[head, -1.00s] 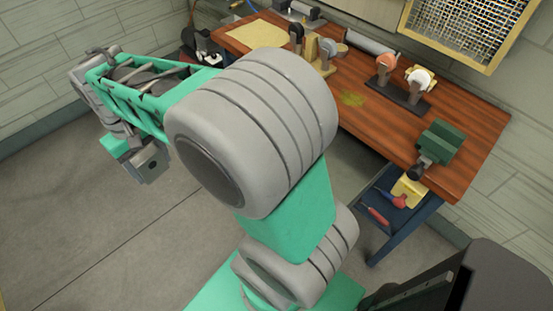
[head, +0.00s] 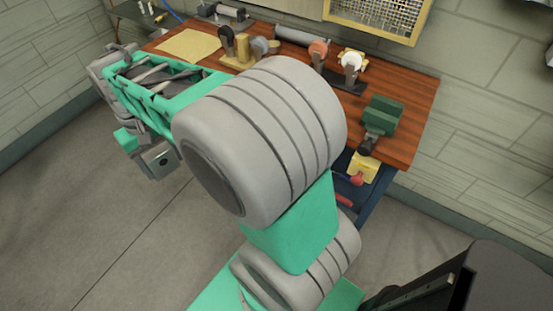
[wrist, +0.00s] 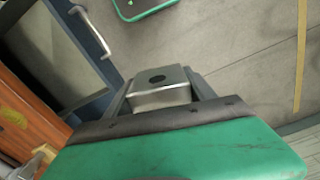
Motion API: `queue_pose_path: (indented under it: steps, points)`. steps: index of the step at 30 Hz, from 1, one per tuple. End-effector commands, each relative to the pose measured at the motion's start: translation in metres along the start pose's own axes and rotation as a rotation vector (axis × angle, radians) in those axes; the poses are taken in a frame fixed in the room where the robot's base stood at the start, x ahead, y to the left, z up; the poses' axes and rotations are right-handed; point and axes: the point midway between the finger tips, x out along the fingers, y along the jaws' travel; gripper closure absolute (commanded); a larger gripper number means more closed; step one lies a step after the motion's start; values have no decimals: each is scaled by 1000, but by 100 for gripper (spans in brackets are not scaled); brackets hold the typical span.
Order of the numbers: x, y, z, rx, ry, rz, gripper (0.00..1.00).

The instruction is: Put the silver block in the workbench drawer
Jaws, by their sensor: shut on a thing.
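The silver block (wrist: 160,95), a small metal block with a dark hole in its top, is held between the fingers of my gripper (wrist: 160,88) in the wrist view. In the head view my gripper (head: 158,163) hangs at the left over the floor, away from the bench front, with the block at its tip. The workbench (head: 412,140) has a reddish wooden top. My arm hides part of the drawer and the bench front.
On the bench top are a green vise (head: 382,115), a white-topped tool (head: 352,62) and a yellow sheet (head: 188,45). In the wrist view a dark panel with a pale handle (wrist: 92,30) is at the left. Open concrete floor (head: 60,225) lies at the left.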

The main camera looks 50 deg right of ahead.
Motion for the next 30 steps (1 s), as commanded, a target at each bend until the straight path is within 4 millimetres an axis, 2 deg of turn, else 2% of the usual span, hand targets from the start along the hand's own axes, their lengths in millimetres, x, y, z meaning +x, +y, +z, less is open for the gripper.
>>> queue_pose_path:
  steps: [1,5,8,9,12,15,19,23,30]
  points:
    - [10,20,3,79,2,0,100]
    - [27,83,22,348,3,0,100]
    - [42,133,46,589,5,0,100]
    - [48,153,59,691,4,0,100]
    - [63,195,94,939,4,0,100]
    - [74,222,126,1138,4,0,100]
    - [80,240,152,1292,4,0,100]
    - [84,251,154,1338,-1,-1,100]
    - [112,295,108,1335,-4,-1,100]
